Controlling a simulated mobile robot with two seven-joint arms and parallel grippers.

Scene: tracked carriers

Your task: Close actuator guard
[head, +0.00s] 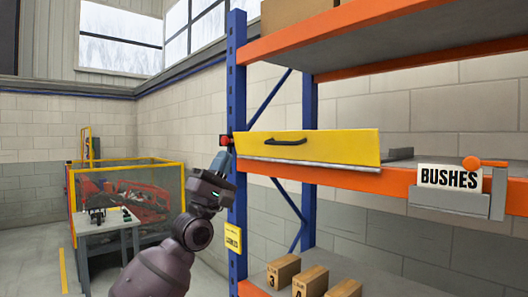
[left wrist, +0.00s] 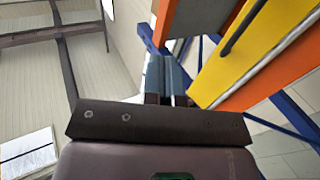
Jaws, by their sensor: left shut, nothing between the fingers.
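The guard is a long yellow panel (head: 330,147) with a black handle (head: 285,143) and a pale strip along its lower edge. It stands along the front of the orange shelf beam in the head view. In the left wrist view the yellow panel (left wrist: 222,68) runs diagonally at the right. My left gripper (head: 221,162) is shut and empty, with its blue-grey fingers (left wrist: 165,78) pointing up beside the blue post, just left of the panel's left end. I cannot tell whether the fingertips touch anything. My right gripper is not in view.
A red knob (head: 226,141) sits by the blue post (head: 237,100), close above my fingertips. A BUSHES sign (head: 449,178) and an orange lever (head: 472,163) are at the right. Numbered boxes (head: 311,281) stand on the lower shelf. A fenced cell (head: 165,178) and table (head: 105,225) stand at left.

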